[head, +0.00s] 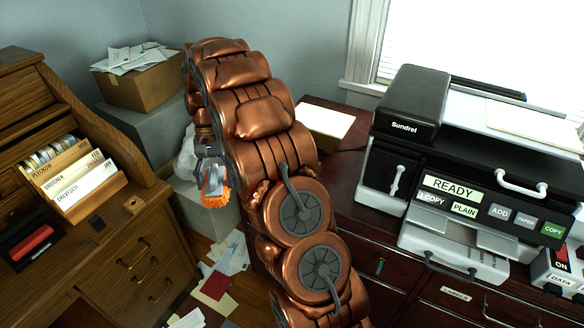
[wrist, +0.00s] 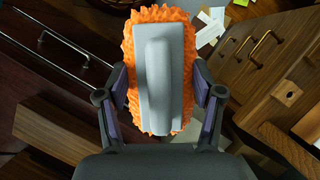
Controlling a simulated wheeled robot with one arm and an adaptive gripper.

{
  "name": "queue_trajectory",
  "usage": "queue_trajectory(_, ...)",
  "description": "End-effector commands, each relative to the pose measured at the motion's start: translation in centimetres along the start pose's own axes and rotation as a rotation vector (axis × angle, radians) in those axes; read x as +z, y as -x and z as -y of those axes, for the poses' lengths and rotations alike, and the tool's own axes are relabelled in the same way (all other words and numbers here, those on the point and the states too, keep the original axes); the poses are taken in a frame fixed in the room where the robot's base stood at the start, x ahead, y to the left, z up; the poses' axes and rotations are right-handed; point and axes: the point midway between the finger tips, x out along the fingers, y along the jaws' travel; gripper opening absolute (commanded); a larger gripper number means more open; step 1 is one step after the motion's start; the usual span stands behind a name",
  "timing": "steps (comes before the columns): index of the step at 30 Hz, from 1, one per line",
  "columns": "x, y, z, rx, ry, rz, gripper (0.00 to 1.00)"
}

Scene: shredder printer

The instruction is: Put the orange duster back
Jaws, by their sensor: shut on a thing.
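The orange duster (wrist: 157,75) has a fluffy orange fringe around a grey back with a raised grey handle. My gripper (wrist: 160,88) is shut on it, with one finger on each side, in the wrist view. In the head view the duster (head: 216,182) hangs below my gripper (head: 209,160), in the air between the wooden desk and the dark cabinet. Most of the duster's far side is hidden. I cannot tell which spot is its place.
A wooden desk (head: 150,235) with a file rack (head: 75,180) and a red item in a black tray (head: 30,243) stands left. A paper-filled box (head: 140,88) is behind. Papers (head: 228,258) litter the floor. A large copier (head: 450,190) stands right on the dark cabinet (head: 395,268).

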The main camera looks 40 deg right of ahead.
Motion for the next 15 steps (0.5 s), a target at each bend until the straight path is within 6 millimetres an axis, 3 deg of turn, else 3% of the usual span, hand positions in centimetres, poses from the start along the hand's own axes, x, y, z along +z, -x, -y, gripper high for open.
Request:
queue_trajectory(1, -0.6, 0.0, -2.0, -0.047, -0.105, -0.002, 0.29)
queue_trajectory(7, -1.7, 0.8, -8.8, -0.221, -0.521, -0.002, 0.29)
queue_trajectory(15, -1.5, 1.0, -17.4, -0.449, -1.068, -0.001, 0.29)
